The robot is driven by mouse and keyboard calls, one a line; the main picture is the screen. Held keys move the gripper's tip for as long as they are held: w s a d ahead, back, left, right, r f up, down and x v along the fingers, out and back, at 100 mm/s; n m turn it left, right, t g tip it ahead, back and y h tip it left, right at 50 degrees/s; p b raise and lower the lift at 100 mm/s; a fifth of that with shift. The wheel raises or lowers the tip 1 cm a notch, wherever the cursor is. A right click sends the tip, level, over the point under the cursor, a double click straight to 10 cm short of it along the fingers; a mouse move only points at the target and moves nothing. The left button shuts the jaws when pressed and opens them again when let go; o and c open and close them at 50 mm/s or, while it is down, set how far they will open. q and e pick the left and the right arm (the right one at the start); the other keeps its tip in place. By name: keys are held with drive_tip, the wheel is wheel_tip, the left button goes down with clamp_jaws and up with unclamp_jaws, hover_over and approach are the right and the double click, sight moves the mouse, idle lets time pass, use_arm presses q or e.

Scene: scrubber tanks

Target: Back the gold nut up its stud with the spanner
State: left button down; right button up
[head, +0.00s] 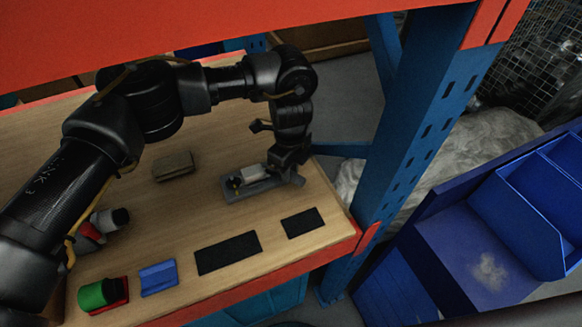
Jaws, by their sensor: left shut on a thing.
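My left gripper (277,168) reaches down over a grey base plate (240,194) on the wooden bench. It is shut on what looks like the spanner, a pale bar (252,173) that runs left from the jaws just above the plate. A small dark fitting with a yellowish spot, perhaps the gold nut on its stud (236,183), stands at the plate's left end. The spanner's far end is beside it; I cannot tell whether it fits around the nut. The fingertips hide part of the spanner and plate.
Two black pads (228,253), a blue block (158,278) and a green cylinder on a red stand (98,294) lie along the front. A brown block (173,166) sits behind. A blue rack post (395,130) rises to the right.

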use_arm(q)
drive_tip(key=shift+s+a+m, duration=0.25)
drive_tip(key=shift+m, duration=0.35)
drive_tip(key=shift+r, duration=0.2)
drive_tip(key=shift+r+p, duration=0.65)
drive_tip(key=shift+p, duration=0.05)
drive_tip(key=shift+r, duration=0.1)
drive_tip(key=shift+r+p, duration=0.7)
drive_tip(key=shift+p, duration=0.05)
drive_tip(key=c, duration=1.7)
unclamp_jaws()
drive_tip(key=shift+c, duration=0.2)
clamp_jaws()
